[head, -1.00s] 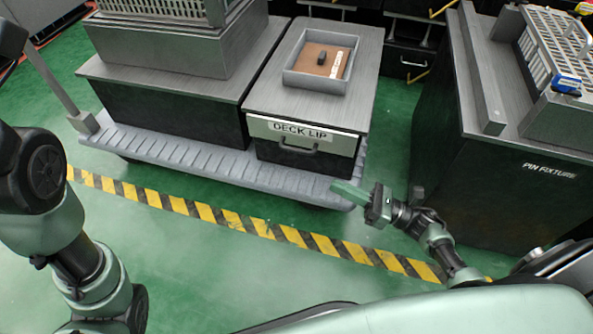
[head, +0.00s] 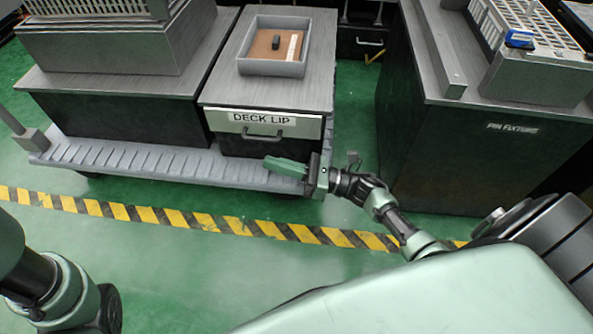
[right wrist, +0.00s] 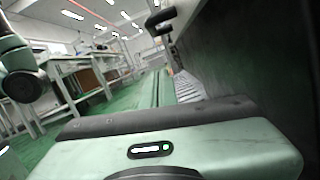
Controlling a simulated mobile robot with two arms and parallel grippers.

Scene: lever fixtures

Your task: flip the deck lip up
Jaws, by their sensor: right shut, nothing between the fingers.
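The deck lip is a pale front panel (head: 292,126) marked DECK LIP, with a grey bar handle (head: 262,135), above a dark lower front. My right gripper (head: 270,162) is shut and empty. Its green fingers point left in the head view, in front of the dark lower front and below the handle. It does not hold the handle; contact with the panel cannot be made out. In the right wrist view the shut fingers (right wrist: 155,90) reach away from me, with a dark wall close on the right. My left gripper is out of view; only left arm links show.
A ribbed grey ledge (head: 150,166) runs along the cart's foot, below the gripper. The pin fixture cabinet (head: 480,160) stands on the right. A grey tray (head: 272,66) sits on top of the deck lip unit. Green floor with a striped line (head: 180,218) lies in front.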

